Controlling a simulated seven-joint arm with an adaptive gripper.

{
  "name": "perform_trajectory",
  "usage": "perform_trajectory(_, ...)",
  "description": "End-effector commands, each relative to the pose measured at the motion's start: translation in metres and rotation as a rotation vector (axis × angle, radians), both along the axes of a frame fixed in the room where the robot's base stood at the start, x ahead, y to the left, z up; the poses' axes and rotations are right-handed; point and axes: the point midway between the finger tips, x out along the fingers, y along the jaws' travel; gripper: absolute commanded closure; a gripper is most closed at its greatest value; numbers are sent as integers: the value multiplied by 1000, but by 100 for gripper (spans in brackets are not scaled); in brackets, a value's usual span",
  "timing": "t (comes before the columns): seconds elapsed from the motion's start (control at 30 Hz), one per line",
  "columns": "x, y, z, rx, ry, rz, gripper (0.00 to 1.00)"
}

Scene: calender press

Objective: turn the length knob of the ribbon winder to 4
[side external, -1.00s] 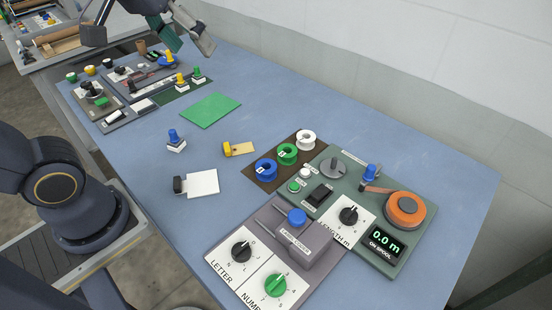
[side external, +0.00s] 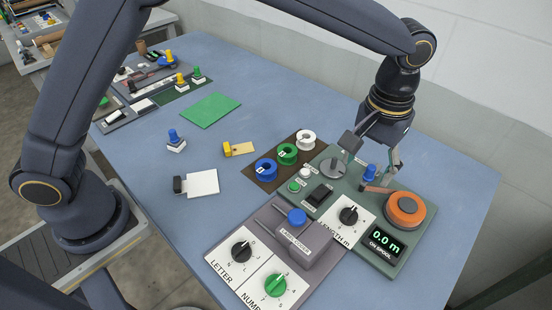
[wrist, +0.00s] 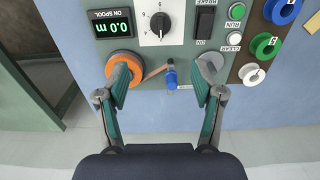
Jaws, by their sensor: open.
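The ribbon winder (side external: 387,256) is a green panel at the table's right end. Its black length knob (side external: 348,215) sits on a white dial plate; in the wrist view the knob (wrist: 160,22) is at top centre, its pointer line toward the bottom of the picture. The dial numbers are too small to read surely. The display (side external: 384,242) reads 0.0 m. My gripper (side external: 374,160) hangs above the winder's back edge, behind the knob. In the wrist view my gripper (wrist: 163,92) is open and empty, with its fingers wide apart, clear of the knob.
An orange spool (side external: 405,209) and a blue-topped lever (side external: 369,172) stand beside the knob. A grey disc with a fin (side external: 333,167) and a black switch (side external: 320,194) are left of it. The label coder (side external: 300,240) is in front.

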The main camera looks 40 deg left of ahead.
Motion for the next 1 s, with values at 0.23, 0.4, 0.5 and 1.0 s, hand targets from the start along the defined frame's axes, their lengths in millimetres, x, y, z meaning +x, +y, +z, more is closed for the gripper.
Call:
perform_trajectory(0.23, -1, 2, -58, 4, 5, 2, 32)
perform_trajectory(0.4, -1, 2, -98, 3, 5, 2, 32)
perform_trajectory(0.5, -1, 2, -118, 2, 4, 2, 32)
perform_trajectory(1.0, 0, 1, -150, 0, 0, 2, 32)
